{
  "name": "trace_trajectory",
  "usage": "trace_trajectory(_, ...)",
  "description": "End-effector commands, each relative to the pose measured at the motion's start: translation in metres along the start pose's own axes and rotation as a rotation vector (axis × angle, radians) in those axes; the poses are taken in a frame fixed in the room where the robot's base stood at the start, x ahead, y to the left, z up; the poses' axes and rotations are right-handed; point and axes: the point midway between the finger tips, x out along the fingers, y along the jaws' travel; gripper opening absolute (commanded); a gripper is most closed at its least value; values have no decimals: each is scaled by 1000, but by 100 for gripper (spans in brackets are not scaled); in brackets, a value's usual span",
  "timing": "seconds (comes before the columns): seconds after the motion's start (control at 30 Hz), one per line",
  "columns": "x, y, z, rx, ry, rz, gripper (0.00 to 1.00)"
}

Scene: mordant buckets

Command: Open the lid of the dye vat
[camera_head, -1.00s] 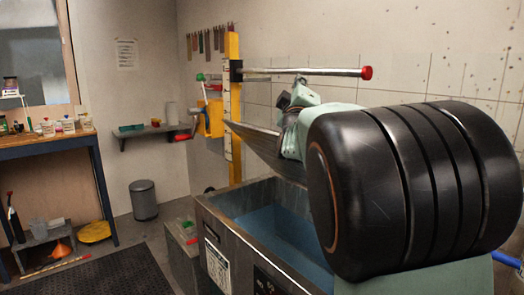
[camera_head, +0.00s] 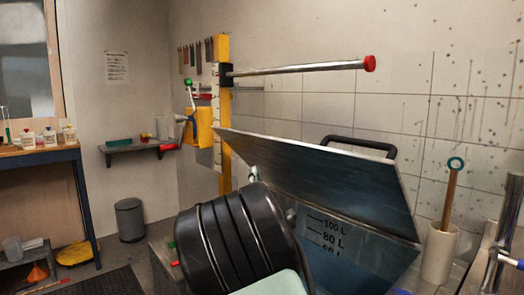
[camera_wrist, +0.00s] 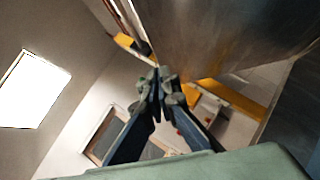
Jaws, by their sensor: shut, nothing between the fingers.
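The dye vat's grey metal lid (camera_head: 320,178) stands raised at a slant in the head view, with a black bar handle (camera_head: 360,143) showing above its far edge. Below it the vat's inside wall (camera_head: 350,240) shows litre marks. My dark arm hides much of the vat's front and left. My gripper (camera_wrist: 160,88) is shut and empty in the wrist view. A broad metal surface, which looks like the lid (camera_wrist: 215,35), fills the upper right there, close to the fingers. I cannot tell whether they touch.
A yellow post (camera_head: 224,110) carries a horizontal metal bar (camera_head: 300,68) with a red end above the lid. A white cylinder (camera_head: 440,250) with a handled tool stands at right. A wall shelf (camera_head: 135,146), a bin (camera_head: 130,219) and a workbench (camera_head: 40,152) are at left.

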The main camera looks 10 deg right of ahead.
Motion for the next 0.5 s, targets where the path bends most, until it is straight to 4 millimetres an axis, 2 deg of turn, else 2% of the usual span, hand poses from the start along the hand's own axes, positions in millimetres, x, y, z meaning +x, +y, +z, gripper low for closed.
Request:
trace_trajectory(0.1,24,0,1,0,-2,1,0)
trace_trajectory(0.37,68,0,1,1,-1,1,0)
trace_trajectory(0.5,82,0,18,2,-2,-1,0)
